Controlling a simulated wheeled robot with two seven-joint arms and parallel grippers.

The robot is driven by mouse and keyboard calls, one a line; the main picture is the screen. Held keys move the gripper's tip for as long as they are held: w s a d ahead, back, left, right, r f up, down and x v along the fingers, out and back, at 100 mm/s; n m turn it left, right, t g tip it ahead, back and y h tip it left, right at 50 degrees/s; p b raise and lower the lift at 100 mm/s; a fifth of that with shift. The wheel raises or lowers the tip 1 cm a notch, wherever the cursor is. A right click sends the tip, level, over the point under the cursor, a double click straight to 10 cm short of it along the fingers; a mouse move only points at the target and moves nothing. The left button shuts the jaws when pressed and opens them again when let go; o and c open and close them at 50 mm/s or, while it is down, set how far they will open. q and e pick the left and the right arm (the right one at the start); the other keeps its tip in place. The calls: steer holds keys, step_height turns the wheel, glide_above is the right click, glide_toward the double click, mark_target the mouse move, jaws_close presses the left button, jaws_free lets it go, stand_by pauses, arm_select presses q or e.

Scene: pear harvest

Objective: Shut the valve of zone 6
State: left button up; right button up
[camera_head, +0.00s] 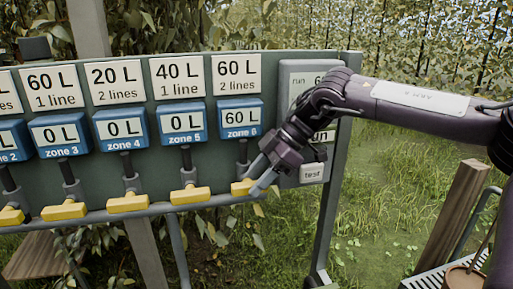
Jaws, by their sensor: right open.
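The valve at the right end of the row, right of zone 5, has a yellow handle (239,188) lying along the grey pipe. Above it, a blue meter (241,118) reads 60 L, and the card (238,74) over that says 60 L, 2 lines. My right gripper (259,178) is open at the right end of this yellow handle, with its fingers close around that end. I cannot tell whether they touch it. The fingers cover part of the handle's right end. My left gripper is out of view.
More yellow handles sit left on the pipe, including zone 5's (190,195) and zone 4's (128,203); their meters read 0 L. Grass right of the board post is open.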

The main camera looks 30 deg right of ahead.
step_height(320, 180, up, 20)
steer(key=shift+f+b, duration=0.25)
steer(key=shift+b, duration=0.1)
steer(key=shift+f, duration=0.1)
stand_by(0.4)
